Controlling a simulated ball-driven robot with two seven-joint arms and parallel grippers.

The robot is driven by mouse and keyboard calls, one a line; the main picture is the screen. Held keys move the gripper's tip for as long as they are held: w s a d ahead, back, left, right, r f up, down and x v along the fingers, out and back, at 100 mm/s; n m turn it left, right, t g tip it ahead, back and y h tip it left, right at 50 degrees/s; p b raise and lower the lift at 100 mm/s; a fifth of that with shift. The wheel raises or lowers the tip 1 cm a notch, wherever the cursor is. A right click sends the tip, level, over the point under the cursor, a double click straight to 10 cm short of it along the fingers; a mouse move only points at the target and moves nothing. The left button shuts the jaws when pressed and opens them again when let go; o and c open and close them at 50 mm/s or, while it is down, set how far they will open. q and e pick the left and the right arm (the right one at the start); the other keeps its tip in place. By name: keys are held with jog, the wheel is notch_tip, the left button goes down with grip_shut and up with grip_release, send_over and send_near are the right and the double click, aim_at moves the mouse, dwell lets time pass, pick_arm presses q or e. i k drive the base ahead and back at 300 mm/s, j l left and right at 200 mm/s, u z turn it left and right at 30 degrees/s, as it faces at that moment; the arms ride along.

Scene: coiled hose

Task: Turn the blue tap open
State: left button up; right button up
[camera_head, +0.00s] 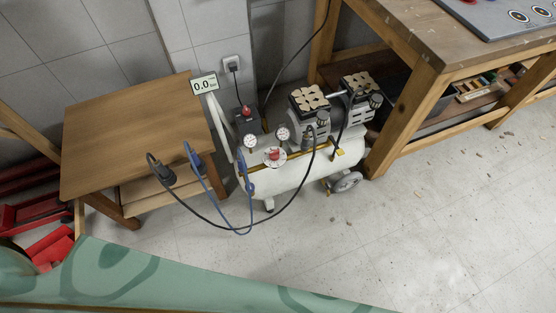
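A white air compressor (290,176) stands on the floor at the centre of the head view. It has gauges (266,138) and a red knob on top. A small blue part (249,188) sits at the left end of its tank, where a blue hose (226,227) meets it. This may be the blue tap, but it is too small to tell its handle position. The blue hose hangs in a loop from a blue fitting (197,164) by the small wooden table. Neither of my grippers shows in the view.
A black hose (275,215) loops over the floor. A workbench (420,60) stands at right. The floor (400,230) at lower right is mostly clear.

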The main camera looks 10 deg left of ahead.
aim_at(252, 186)
jog(key=j+u, duration=0.15)
jog(key=u, duration=0.5)
jog(key=k+l, duration=0.1)
